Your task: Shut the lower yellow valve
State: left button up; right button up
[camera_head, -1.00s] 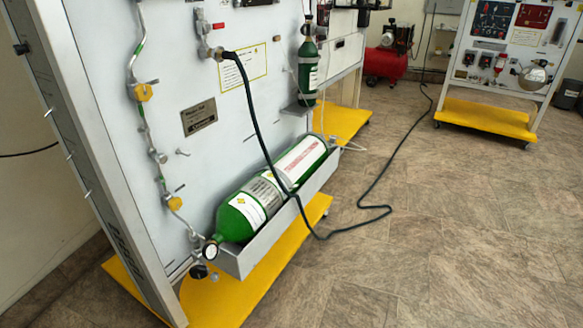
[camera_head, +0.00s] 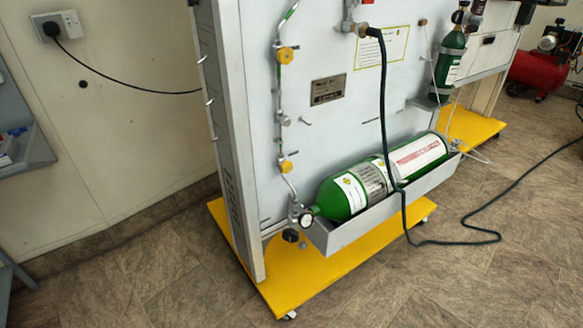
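The lower yellow valve (camera_head: 286,167) sits on the thin metal pipe running down the left part of the trainer's pale panel (camera_head: 350,125). The upper yellow valve (camera_head: 286,54) is on the same pipe, higher up. A grey fitting (camera_head: 283,121) lies between the two. Below the lower valve are a small round gauge (camera_head: 306,220) and a dark knob (camera_head: 290,236), near the neck of the large green cylinder (camera_head: 345,197). Neither of my grippers shows in this view.
The trainer stands on a yellow wheeled base (camera_head: 320,275) that juts out in front. A dark hose (camera_head: 405,215) loops from the panel onto the floor. A shelf unit (camera_head: 25,145) stands at the left edge. Open tiled floor (camera_head: 140,275) lies in front and to the left.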

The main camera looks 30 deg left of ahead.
aim_at(287, 166)
jog(key=u, duration=0.35)
jog(key=i+l+u, duration=0.1)
jog(key=u, duration=0.35)
jog(key=i+l+u, duration=0.1)
jog(key=u, duration=0.35)
jog(key=i+l+u, duration=0.1)
jog(key=u, duration=0.35)
jog(key=l+u, duration=0.25)
jog(key=u, duration=0.15)
jog(key=l+u, duration=0.2)
jog(key=u, duration=0.25)
jog(key=i, duration=0.05)
